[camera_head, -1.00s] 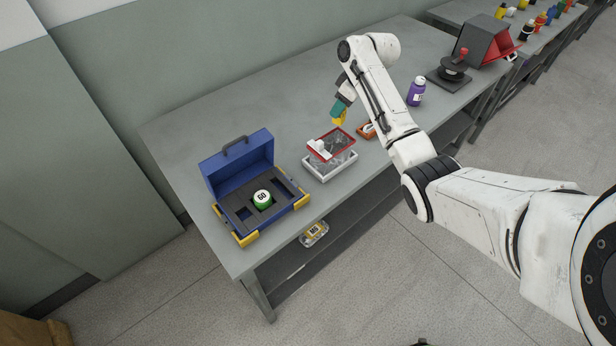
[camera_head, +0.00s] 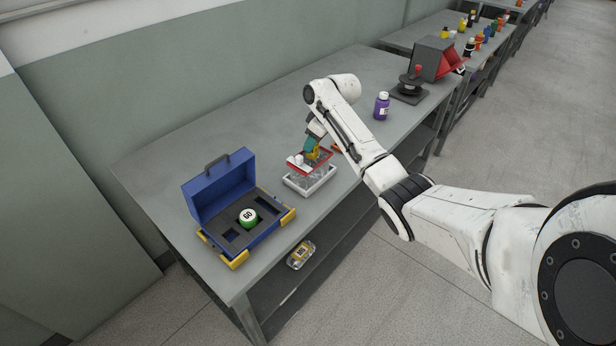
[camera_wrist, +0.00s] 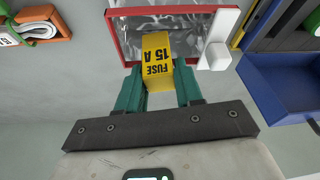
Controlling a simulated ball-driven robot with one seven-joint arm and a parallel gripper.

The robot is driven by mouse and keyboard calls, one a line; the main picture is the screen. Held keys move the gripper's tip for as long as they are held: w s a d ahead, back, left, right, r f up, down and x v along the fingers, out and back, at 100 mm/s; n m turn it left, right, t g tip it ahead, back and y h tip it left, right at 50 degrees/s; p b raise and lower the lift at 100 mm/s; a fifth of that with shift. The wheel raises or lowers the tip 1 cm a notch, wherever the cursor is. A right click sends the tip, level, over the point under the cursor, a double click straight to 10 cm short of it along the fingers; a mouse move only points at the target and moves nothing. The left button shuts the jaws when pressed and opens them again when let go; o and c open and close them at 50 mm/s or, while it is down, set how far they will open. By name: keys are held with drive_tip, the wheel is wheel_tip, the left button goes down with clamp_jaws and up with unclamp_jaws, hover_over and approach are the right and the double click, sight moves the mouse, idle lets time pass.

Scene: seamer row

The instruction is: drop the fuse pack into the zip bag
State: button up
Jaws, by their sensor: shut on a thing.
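The fuse pack (camera_wrist: 158,57), a yellow block marked FUSE 15 A, is between the teal fingers of my gripper (camera_wrist: 158,84). My gripper is shut on it. In the head view the yellow pack (camera_head: 313,156) shows small at the bag's mouth. The zip bag (camera_head: 299,178) is clear, with a red rim (camera_wrist: 112,38) and a white slider (camera_wrist: 221,50), and stands in a white tray (camera_head: 318,185). In the wrist view the pack's far end overlaps the bag's open mouth; how far it is above or inside cannot be told.
An open blue case (camera_head: 213,191) with a green-sided round container (camera_head: 248,217) stands left of the bag. An orange box (camera_wrist: 40,25) lies on the other side. A purple bottle (camera_head: 381,106) and a dark device (camera_head: 410,86) stand farther along. A clear pack (camera_head: 301,254) lies on the lower shelf.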

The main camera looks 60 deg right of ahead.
drive_tip(key=shift+f, duration=0.5)
drive_tip(key=o, duration=1.1)
drive_tip(key=shift+r, duration=0.1)
drive_tip(key=b+v, duration=0.1)
drive_tip(key=v, duration=0.9)
drive_tip(key=shift+r, duration=0.25)
drive_tip(key=shift+s, duration=0.15)
